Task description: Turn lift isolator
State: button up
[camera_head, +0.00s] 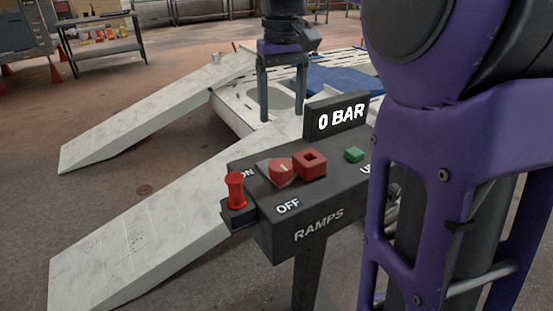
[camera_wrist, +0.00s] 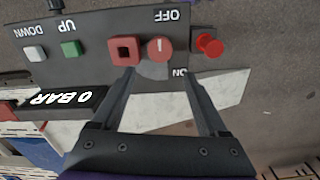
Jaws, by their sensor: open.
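The isolator is a round red knob (camera_head: 281,171) on top of the dark RAMPS control box (camera_head: 318,213), between the ON and OFF labels. In the wrist view the knob (camera_wrist: 160,49) carries a short pale mark, which seems to lie on its OFF side. My gripper (camera_head: 281,116) is open and empty, pointing down, above and behind the box in the head view. In the wrist view its two fingers (camera_wrist: 159,73) are spread, one to each side of the knob in the picture, apart from it.
A red square block with a recess (camera_head: 311,163) sits close beside the knob, and a red peg (camera_head: 235,188) stands at the box's left end. A green button (camera_head: 354,154), a white button (camera_wrist: 34,53) and a raised "0 BAR" display (camera_head: 338,118) are near. Pale ramps (camera_head: 140,240) lie behind.

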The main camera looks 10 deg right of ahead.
aim_at(281, 165)
notch_tip(281, 165, down, 13)
jog(key=b, duration=0.2)
jog(key=shift+b, duration=0.35)
grip_shut()
